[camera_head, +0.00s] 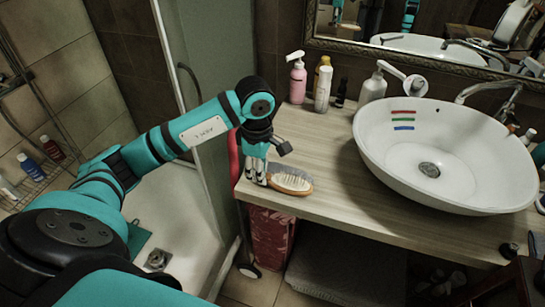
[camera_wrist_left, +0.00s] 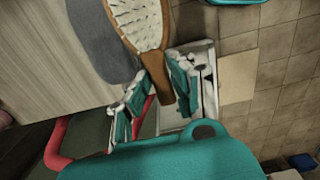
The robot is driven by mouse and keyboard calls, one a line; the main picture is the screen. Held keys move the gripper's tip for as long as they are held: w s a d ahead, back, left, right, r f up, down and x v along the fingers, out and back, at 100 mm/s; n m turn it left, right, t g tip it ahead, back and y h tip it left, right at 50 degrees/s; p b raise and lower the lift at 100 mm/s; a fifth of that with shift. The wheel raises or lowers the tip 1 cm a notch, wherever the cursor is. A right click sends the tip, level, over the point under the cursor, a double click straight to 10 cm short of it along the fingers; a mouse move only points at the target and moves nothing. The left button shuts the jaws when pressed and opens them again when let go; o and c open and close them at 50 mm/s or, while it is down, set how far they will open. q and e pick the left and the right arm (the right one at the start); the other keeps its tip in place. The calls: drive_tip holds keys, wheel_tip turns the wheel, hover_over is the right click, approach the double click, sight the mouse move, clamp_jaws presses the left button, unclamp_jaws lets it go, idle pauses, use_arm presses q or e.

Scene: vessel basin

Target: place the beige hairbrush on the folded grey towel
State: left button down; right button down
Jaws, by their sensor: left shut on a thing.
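The beige hairbrush (camera_head: 292,183), with pale bristles facing up and an orange-brown rim, is at the front left edge of the wooden counter. The folded grey towel (camera_head: 281,168) shows as a small dark patch behind it, partly hidden by the brush and my arm. In the left wrist view the brush head (camera_wrist_left: 143,18) overlaps the towel (camera_wrist_left: 97,38); I cannot tell whether they touch. My left gripper (camera_head: 256,176) is shut on the brush handle, whose end also shows between the fingers in the wrist view (camera_wrist_left: 158,82). My right gripper is not in view.
A white basin (camera_head: 370,150) with coloured stripes stands on the counter (camera_head: 330,170) to the right. Several bottles, one a pink pump bottle (camera_head: 297,78), stand along the back. A glass shower panel (camera_head: 215,130) is close beside my left arm. The counter between brush and basin is clear.

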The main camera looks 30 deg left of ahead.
use_arm(q)
drive_tip(key=p, duration=0.2)
hover_over(270, 168)
drive_tip(key=shift+s+f, duration=0.2)
drive_tip(key=shift+f, duration=0.05)
drive_tip(key=shift+w+f, duration=0.1)
drive_tip(key=shift+w, duration=0.05)
wheel_tip(270, 168, down, 3)
drive_tip(key=shift+f+p, duration=0.2)
drive_tip(key=shift+p, duration=0.4)
drive_tip(key=shift+f, duration=0.1)
drive_tip(key=shift+f+b, duration=0.2)
drive_tip(key=shift+b, duration=0.1)
drive_tip(key=c, duration=1.1)
unclamp_jaws()
drive_tip(key=shift+r, duration=0.1)
drive_tip(key=shift+c, duration=0.2)
